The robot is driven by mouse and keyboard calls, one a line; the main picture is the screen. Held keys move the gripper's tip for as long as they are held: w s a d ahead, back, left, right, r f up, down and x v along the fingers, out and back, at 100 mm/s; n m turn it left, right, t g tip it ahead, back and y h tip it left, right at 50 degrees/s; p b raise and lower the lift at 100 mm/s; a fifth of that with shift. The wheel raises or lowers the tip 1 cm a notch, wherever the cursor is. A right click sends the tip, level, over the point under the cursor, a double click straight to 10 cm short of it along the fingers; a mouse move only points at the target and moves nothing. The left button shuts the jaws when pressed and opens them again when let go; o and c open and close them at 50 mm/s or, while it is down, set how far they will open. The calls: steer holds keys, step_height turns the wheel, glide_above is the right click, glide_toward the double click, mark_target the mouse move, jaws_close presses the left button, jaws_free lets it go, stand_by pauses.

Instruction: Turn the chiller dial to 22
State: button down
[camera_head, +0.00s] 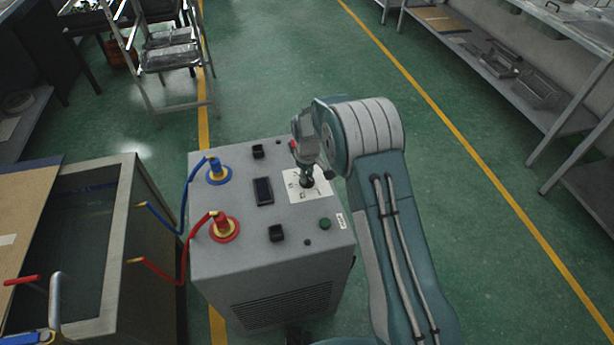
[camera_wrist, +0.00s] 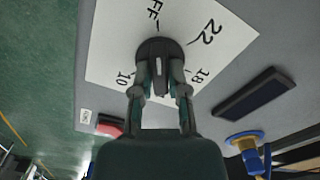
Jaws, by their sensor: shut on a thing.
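The grey chiller (camera_head: 240,262) stands in the middle of the head view. On its top is a white dial card (camera_head: 322,190); the wrist view shows this card (camera_wrist: 112,40) with the marks 10, 18, 22 and a partly hidden "FF". The dark round dial (camera_wrist: 153,48) sits on the card, with a pale line that appears to point up towards "FF". My gripper (camera_wrist: 159,82) is shut on the dial, one finger on each side. In the head view my gripper (camera_head: 306,176) comes down onto the card and hides most of the dial.
A dark display (camera_head: 263,191), blue hose fitting (camera_head: 217,172), red hose fitting (camera_head: 224,228) and green button (camera_head: 325,223) are on the chiller top. A water tank (camera_head: 110,215) stands to the left. A step ladder (camera_head: 168,60) is behind; open floor lies right.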

steer(key=shift+s+d+m, duration=0.1)
steer(key=shift+m, duration=0.3)
steer(key=m, duration=0.5)
steer(key=shift+s+f+m, duration=0.1)
steer(key=shift+f+m, duration=0.05)
steer(key=shift+m, duration=0.15)
steer(key=m, duration=0.5)
steer(key=shift+s+m, duration=0.1)
steer(key=shift+m, duration=0.2)
steer(key=c, duration=0.6)
jaws_free()
steer(key=shift+a, duration=0.2)
steer(key=shift+c, duration=0.2)
steer(key=shift+w, duration=0.2)
